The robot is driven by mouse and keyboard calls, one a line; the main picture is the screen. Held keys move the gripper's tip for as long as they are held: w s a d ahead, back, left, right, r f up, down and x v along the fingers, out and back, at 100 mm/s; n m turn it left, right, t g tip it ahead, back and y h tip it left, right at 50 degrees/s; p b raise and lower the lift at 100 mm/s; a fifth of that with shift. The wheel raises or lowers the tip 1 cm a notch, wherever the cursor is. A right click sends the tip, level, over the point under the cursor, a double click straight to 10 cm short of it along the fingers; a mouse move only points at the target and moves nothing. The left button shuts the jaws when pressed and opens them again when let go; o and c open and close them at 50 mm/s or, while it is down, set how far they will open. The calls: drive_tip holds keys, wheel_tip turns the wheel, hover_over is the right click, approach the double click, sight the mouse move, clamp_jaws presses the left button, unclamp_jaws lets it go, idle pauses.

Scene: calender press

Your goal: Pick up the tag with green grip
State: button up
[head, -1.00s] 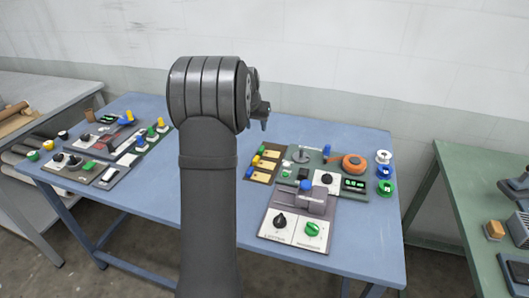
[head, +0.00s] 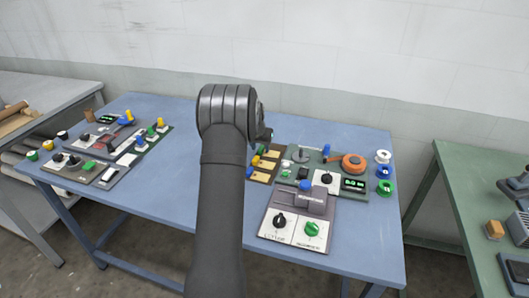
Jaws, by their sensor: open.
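A brown board (head: 262,179) on the blue table holds three tan tags in a row. The tag with green grip (head: 262,150) is the far one, and its small green grip points left. The tag with yellow grip (head: 256,160) is in the middle, and the tag with blue grip (head: 249,172) is nearest. My gripper (head: 267,136) is open, just behind and above the far end of the board. It is mostly hidden by my own wrist, and no tag shows in it.
Right of the board stands a press panel (head: 340,163) with knobs, an orange round part (head: 353,164) and a display. A grey control box (head: 299,230) is in front. White, blue and green spools (head: 384,172) stand at the right. The table's middle left is clear.

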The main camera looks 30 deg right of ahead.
drive_tip(key=shift+w+d+f, duration=0.15)
drive_tip(key=shift+f, duration=0.25)
clamp_jaws()
drive_tip(key=shift+r, duration=0.1)
